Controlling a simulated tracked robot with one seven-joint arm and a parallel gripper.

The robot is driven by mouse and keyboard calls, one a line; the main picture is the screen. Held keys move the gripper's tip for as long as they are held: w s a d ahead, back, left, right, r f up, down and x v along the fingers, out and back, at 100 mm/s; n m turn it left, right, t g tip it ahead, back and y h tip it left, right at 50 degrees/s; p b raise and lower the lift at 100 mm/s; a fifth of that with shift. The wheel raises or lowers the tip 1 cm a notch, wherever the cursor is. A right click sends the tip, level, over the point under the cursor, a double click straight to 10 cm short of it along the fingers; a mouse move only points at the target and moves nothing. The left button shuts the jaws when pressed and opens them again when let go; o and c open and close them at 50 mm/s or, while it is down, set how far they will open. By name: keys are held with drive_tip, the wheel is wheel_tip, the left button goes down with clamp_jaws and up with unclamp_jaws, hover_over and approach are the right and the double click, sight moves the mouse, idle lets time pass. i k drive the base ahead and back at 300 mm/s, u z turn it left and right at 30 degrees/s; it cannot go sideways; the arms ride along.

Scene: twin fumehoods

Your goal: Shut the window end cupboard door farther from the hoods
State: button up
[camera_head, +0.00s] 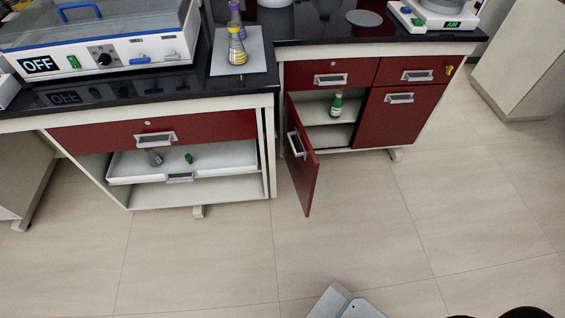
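A dark red cupboard door (305,178) stands open on the right-hand bench. It is attached at the left side of its cupboard and swings out towards me over the floor. Its silver handle (296,143) is on the face turned left. The open cupboard (318,108) shows a pale shelf with a green bottle (337,105) on it. The neighbouring red door (398,118) to the right is shut. My gripper is not in view; only a grey part of my own body shows at the bottom edge.
A left-hand bench (100,103) has a pulled-out white tray (215,158) below its red drawer (190,130). Red drawers (335,72) above the open cupboard are shut. The tiled floor (230,255) in front is clear. A pale cabinet (518,65) stands at the far right.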

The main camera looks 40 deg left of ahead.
sight(303, 164)
drive_tip(key=u, duration=0.15)
drive_tip(key=k, duration=0.25)
drive_tip(key=u, duration=1.4)
drive_tip(key=i, duration=1)
drive_tip(key=z, duration=0.1)
drive_tip(key=k, duration=0.9)
drive_tip(key=u, duration=0.15)
drive_tip(key=i, duration=0.2)
